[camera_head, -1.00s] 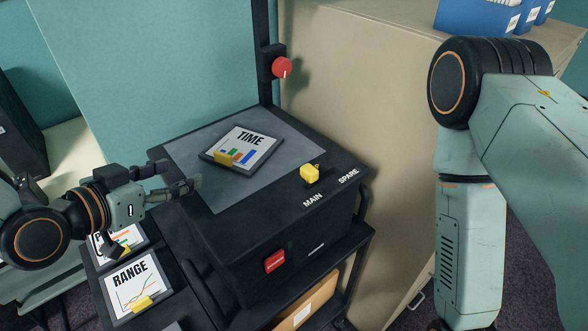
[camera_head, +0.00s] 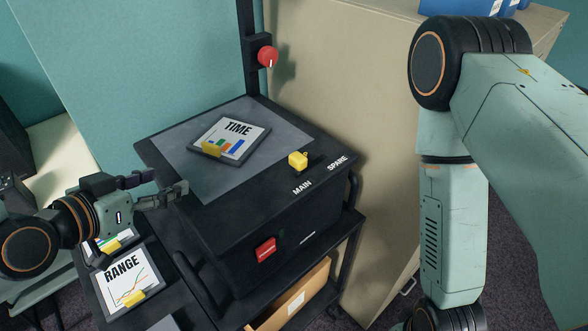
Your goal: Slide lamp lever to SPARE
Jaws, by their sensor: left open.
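The yellow lamp lever (camera_head: 298,161) stands on the front right part of the black projector's top (camera_head: 262,187). The white words MAIN (camera_head: 302,187) and SPARE (camera_head: 338,164) are printed beside it, and the lever is nearer MAIN. My left gripper (camera_head: 184,184) is open and empty at the left edge of the projector, well left of the lever and apart from it. My right arm fills the right side of the view; its gripper is not in view.
A TIME card (camera_head: 230,139) with a yellow tab lies on the projector's glass. A red knob (camera_head: 268,56) sits on the post behind. A red switch (camera_head: 265,250) is on the front. A RANGE card (camera_head: 127,276) lies at lower left. A beige cabinet (camera_head: 350,90) stands behind right.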

